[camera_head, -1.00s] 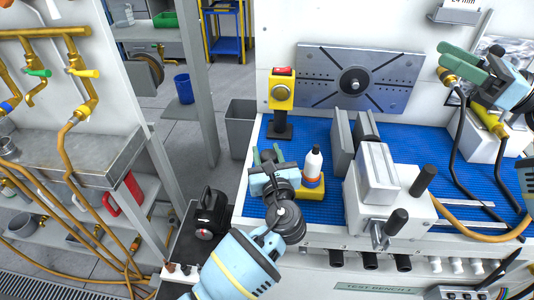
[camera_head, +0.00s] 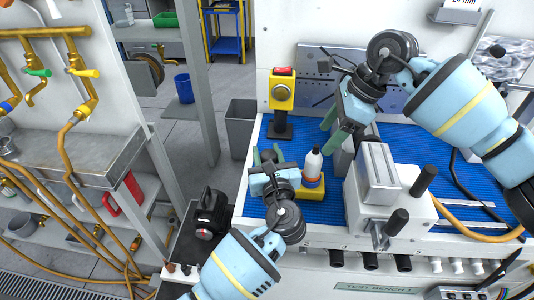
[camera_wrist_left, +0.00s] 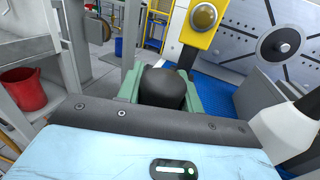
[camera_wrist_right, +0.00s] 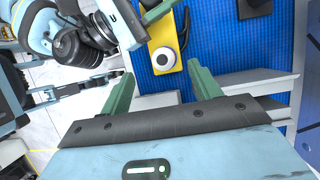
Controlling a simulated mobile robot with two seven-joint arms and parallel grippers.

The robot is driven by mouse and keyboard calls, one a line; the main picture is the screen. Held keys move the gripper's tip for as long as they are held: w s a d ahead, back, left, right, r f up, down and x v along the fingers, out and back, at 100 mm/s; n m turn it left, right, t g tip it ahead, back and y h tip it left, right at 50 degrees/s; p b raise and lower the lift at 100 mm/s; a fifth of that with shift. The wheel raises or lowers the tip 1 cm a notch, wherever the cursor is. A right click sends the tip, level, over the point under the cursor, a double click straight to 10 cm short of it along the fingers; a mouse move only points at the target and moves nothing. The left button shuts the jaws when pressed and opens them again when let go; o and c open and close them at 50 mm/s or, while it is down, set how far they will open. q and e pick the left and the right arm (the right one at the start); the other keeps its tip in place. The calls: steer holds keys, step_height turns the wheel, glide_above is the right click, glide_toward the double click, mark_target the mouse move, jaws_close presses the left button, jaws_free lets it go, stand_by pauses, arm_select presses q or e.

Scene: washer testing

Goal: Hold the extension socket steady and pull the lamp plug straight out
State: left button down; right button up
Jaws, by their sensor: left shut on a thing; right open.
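My left gripper (camera_head: 267,157) is over the left end of the blue mat. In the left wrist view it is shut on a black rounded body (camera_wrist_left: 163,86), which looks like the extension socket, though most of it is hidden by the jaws. I cannot make out the lamp plug in any view. My right gripper (camera_head: 337,122) is open and empty, in the air above the mat near the grey vise jaws. In the right wrist view its two green fingers (camera_wrist_right: 160,86) are wide apart, and part of the left gripper shows at the top left.
A white bottle (camera_head: 313,163) stands by a yellow block (camera_head: 309,194), close beside the left gripper. The vise (camera_head: 392,197) stands right of it. A yellow post box (camera_head: 282,90) with a red top stands behind. The blue mat (camera_head: 425,148) has free room at the right.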

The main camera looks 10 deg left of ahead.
mark_target(314, 151)
arm_select(q)
steer(key=shift+r, duration=0.15)
arm_select(e)
steer(key=shift+w+d+f+h, duration=0.1)
steer(key=shift+d+f+h, duration=0.25)
steer(key=shift+h, duration=0.25)
steer(key=shift+x, duration=4.95)
steer(key=shift+w, duration=0.1)
steer(key=c, duration=1.1)
steer(key=shift+r, duration=0.1)
steer(key=shift+c, duration=0.2)
steer(key=shift+r, duration=2.45)
